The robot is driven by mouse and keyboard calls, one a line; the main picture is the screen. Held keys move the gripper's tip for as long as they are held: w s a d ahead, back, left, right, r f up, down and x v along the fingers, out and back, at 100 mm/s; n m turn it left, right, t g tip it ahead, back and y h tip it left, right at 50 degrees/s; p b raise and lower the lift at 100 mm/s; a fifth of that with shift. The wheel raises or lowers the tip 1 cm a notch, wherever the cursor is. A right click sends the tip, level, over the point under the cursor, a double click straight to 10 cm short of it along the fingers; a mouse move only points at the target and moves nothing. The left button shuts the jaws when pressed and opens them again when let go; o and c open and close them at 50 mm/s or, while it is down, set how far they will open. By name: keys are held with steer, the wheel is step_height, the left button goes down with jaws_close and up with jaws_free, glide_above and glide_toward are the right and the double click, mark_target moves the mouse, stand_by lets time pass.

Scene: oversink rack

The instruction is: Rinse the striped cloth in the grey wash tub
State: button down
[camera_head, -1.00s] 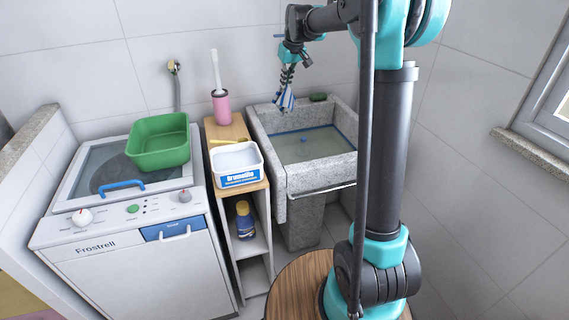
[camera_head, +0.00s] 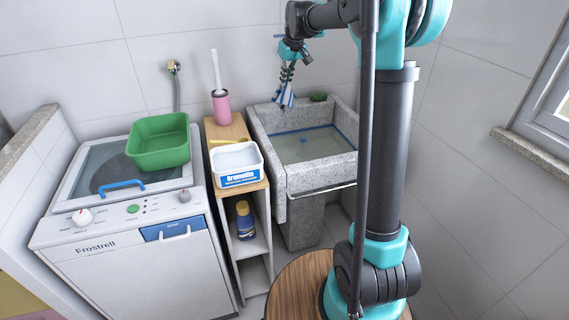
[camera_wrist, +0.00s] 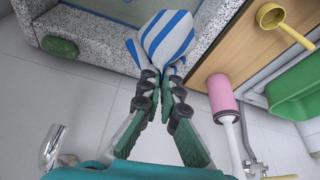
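The striped cloth (camera_wrist: 168,38), white with blue stripes, hangs from my gripper (camera_wrist: 160,78). In the wrist view both fingers are closed together on its gathered end and the loose part spreads out past them. In the head view the cloth (camera_head: 286,97) hangs below my gripper (camera_head: 287,84) over the back-left part of the grey wash tub (camera_head: 318,178). It looks to be above the water, though its exact height is hard to tell. The tub is speckled stone with a blue line around the inside; its near rim in the wrist view (camera_wrist: 95,48) runs beside the cloth.
A green sponge-like item (camera_head: 318,97) lies on the tub's back rim. Left of the tub, a narrow wooden-topped shelf (camera_head: 226,131) holds a white tub (camera_head: 237,160) and a pink brush holder (camera_head: 221,108). A green basin (camera_head: 160,146) sits on the washing machine (camera_head: 130,250).

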step_height(320, 180, up, 8)
stand_by(0.8)
